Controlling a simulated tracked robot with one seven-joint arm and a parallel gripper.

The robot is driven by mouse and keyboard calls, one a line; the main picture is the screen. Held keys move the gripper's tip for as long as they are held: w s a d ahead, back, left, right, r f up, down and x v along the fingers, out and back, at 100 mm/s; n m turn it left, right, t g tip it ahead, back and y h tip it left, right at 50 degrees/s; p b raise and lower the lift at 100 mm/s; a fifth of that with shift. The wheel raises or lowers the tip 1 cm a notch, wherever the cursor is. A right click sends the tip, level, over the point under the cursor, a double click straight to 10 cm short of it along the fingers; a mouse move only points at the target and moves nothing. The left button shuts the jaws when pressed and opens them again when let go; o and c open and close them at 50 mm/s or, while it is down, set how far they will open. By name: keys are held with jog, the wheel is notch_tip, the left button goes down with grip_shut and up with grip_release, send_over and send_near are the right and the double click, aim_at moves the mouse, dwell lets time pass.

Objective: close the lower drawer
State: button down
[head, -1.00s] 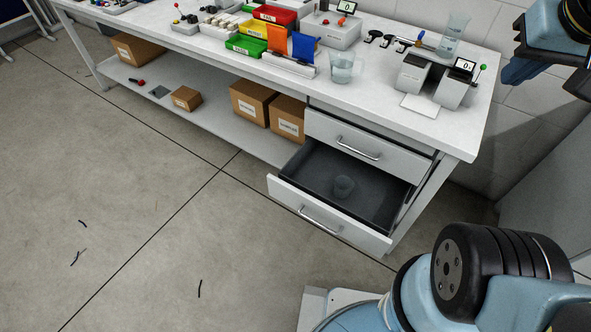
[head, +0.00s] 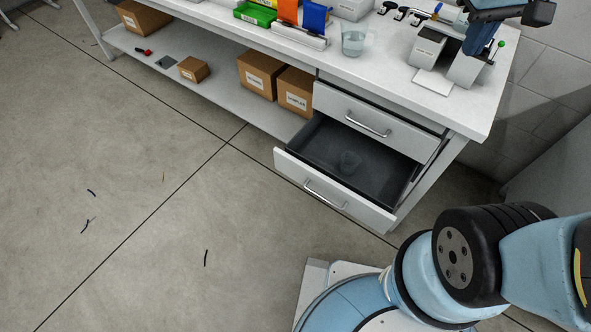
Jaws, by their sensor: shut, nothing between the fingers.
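The lower drawer (head: 332,192) is pulled well out of the white bench, its front panel and bar handle (head: 326,194) facing the floor at lower left.
Cardboard boxes (head: 257,75) sit on the low shelf left of the drawers. The floor (head: 190,225) before the drawer is mostly clear.

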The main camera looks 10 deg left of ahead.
jog(key=w+a+f+n+h, duration=0.2)
jog(key=a+f+n+h, duration=0.3)
jog(key=a+f, duration=0.7)
jog(key=w+a+f+n+h, duration=0.2)
jog(key=a+f+n+h, duration=0.2)
jog(key=a+f+n, duration=0.55)
jog(key=s+a+f+n+t+h, duration=0.1)
jog(key=s+a+f+n+t, duration=0.15)
jog(key=a+f, duration=0.45)
jog(key=s+a+f+n+t, duration=0.2)
jog(key=s+a+f+t, duration=0.2)
jog(key=f, duration=0.4)
jog(key=n+t+y, duration=0.4)
jog(key=n+t, duration=0.4)
send_near(300, 166)
jog(key=x, duration=0.6)
jog(key=shift+w+f, duration=0.1)
jog(key=shift+w, duration=0.25)
